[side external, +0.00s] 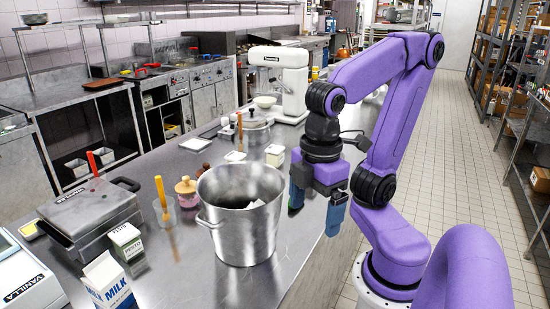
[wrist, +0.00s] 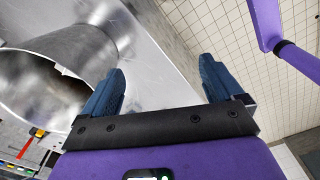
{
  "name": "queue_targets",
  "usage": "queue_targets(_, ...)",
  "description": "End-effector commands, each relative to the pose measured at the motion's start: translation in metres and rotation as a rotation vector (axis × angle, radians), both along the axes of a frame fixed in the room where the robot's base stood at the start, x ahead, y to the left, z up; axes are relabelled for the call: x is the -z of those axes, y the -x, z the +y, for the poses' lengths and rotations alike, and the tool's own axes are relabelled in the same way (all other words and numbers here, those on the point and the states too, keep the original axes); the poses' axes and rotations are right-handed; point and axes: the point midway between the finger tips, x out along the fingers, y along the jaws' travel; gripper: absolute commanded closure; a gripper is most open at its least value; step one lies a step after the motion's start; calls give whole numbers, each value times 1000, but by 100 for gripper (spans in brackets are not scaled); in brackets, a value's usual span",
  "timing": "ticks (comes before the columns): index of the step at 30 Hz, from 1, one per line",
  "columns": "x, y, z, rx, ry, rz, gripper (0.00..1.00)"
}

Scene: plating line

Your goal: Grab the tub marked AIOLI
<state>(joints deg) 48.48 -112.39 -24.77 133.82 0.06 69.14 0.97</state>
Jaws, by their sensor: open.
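I cannot read AIOLI on anything in view. A small white tub (side external: 274,155) stands behind the pot in the side view; its marking is too small to read. Another small white-and-green tub (side external: 126,241) at the left seems to read PESTO. My gripper (side external: 318,203) is open and empty, fingers pointing down, just right of the big metal pot (side external: 238,226) near the counter's right edge. In the wrist view my gripper (wrist: 163,68) has nothing between its blue fingers, and the pot (wrist: 93,45) is at left. A pale item shows inside the pot, not identifiable.
A milk carton (side external: 108,285), a panini-type press (side external: 90,208) and a white VANILLA machine (side external: 25,275) stand front left.

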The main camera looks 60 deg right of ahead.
Motion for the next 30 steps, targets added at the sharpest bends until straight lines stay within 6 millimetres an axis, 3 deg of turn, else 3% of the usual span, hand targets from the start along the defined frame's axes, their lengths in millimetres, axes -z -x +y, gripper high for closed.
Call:
queue_targets(5, -51, -1, 1, -1, -7, -4, 6)
queue_targets(11, -45, -58, -6, -4, 107, -104, 6)
queue_targets(17, -44, -126, -29, -29, 270, -194, 6)
queue_targets(23, -46, -200, -75, -85, 496, -235, 6)
queue_targets(30, -48, -271, -152, -183, 781, -172, 6)
